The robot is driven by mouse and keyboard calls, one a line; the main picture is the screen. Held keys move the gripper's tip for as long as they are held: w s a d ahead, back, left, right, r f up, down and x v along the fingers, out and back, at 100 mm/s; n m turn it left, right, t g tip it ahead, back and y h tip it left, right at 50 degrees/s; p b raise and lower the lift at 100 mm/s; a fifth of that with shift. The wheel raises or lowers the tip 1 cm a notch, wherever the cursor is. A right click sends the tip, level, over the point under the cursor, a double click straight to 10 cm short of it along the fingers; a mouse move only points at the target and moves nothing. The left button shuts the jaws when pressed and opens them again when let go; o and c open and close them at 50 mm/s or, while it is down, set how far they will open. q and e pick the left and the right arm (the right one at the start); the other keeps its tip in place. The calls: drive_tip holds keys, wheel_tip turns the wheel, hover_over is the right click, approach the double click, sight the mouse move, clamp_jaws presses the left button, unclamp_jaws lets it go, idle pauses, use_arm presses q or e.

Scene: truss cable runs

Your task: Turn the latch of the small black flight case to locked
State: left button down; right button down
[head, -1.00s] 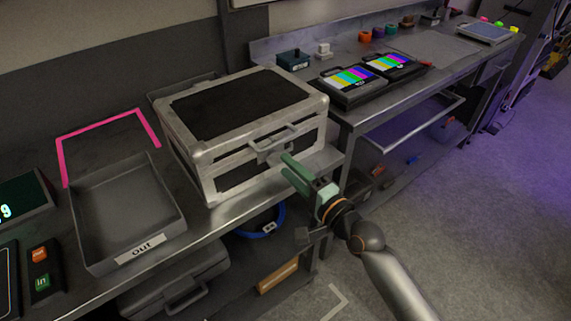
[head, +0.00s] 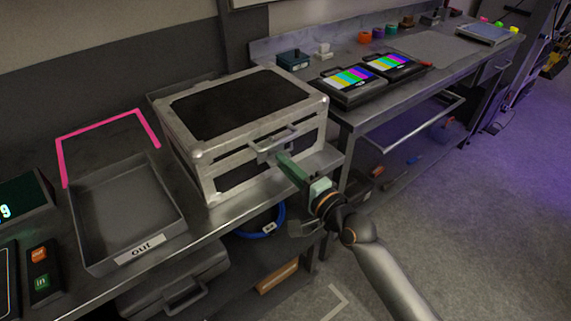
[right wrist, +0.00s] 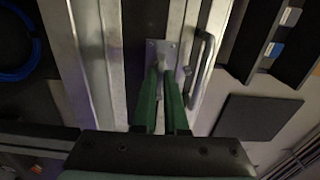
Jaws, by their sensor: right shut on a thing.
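The small flight case (head: 240,104) has black panels and silver metal edges and stands closed on the bench. Its front carries a bar handle (head: 276,139) and a latch, which is mostly hidden by my fingers in the head view. In the right wrist view the latch (right wrist: 157,49) is a small metal plate with a turning piece, beside the handle (right wrist: 203,68). My right gripper (head: 283,159) reaches the case front, its green fingers (right wrist: 162,82) close together and shut on the latch. The latch's exact angle is hard to tell. My left gripper is not in view.
A grey tray (head: 83,235) labelled "out" lies left of the case, near a pink corner marking (head: 100,124). Two colour-bar screens (head: 350,84) lie on the bench to the right. A dark case (head: 178,283) and blue cable (head: 262,222) are below. The floor at right is clear.

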drive_tip(key=shift+n, duration=0.4)
drive_tip(key=n+p, duration=0.1)
drive_tip(key=n, duration=0.2)
drive_tip(key=n+p, duration=0.1)
drive_tip(key=n, duration=0.3)
drive_tip(key=shift+n, duration=0.3)
drive_tip(key=n+p, duration=0.1)
drive_tip(key=n, duration=0.4)
drive_tip(key=shift+p, duration=0.35)
drive_tip(key=shift+n+p, duration=0.5)
drive_tip(key=shift+n, duration=1.7)
drive_tip(key=c, duration=1)
unclamp_jaws()
drive_tip(key=shift+o, duration=0.2)
